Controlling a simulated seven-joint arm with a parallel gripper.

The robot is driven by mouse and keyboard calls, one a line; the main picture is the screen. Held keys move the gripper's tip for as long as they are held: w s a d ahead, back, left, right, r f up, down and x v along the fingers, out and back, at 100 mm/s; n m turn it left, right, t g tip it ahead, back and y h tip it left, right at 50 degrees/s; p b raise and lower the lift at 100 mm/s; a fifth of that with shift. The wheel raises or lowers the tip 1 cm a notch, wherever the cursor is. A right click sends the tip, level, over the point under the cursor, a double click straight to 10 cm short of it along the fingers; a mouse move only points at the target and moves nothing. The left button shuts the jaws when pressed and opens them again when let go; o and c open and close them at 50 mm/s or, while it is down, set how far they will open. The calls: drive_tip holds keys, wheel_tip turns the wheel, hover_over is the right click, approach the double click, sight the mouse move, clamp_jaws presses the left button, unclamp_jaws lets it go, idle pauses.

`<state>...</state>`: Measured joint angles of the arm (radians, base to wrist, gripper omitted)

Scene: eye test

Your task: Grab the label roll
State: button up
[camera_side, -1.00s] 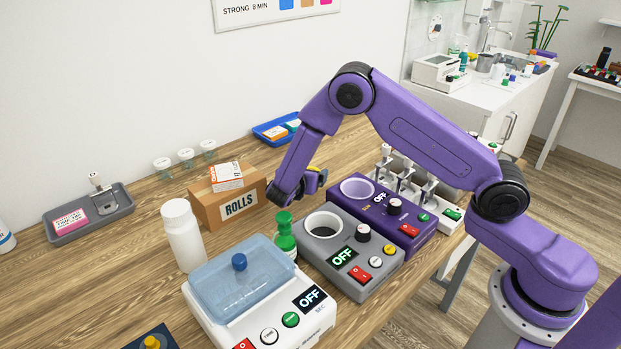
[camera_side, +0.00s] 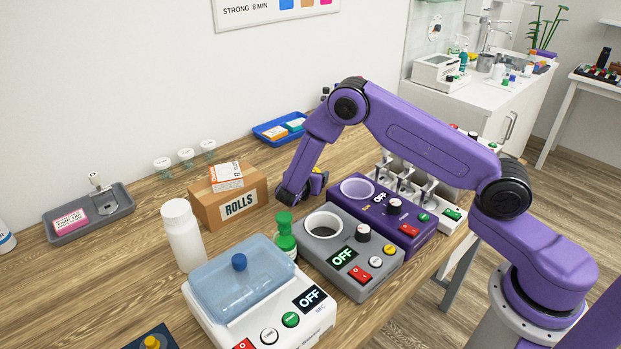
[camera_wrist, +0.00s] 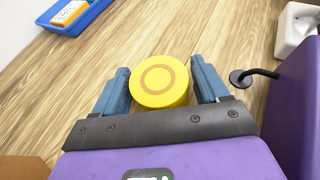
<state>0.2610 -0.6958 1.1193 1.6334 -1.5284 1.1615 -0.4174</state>
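The label roll (camera_wrist: 160,80) is a short yellow cylinder with an orange ring on its top face. In the wrist view it sits between the two blue fingers of my gripper (camera_wrist: 162,86), with narrow gaps seeming to show beside it. The fingers stand apart, one on each side. In the side view my gripper (camera_side: 316,186) is low over the wooden table, right of the ROLLS box; a bit of yellow shows there, and the arm hides most of the roll.
The cardboard ROLLS box (camera_side: 236,205) is left of my gripper. A purple device (camera_side: 405,232) and a grey device (camera_side: 342,262) stand to the right and in front, near a green-capped bottle (camera_side: 285,237). A blue tray (camera_side: 268,138) lies behind. Table between box and tray is clear.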

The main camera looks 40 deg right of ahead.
drive_tip(key=c, duration=0.6)
drive_tip(key=shift+c, duration=0.2)
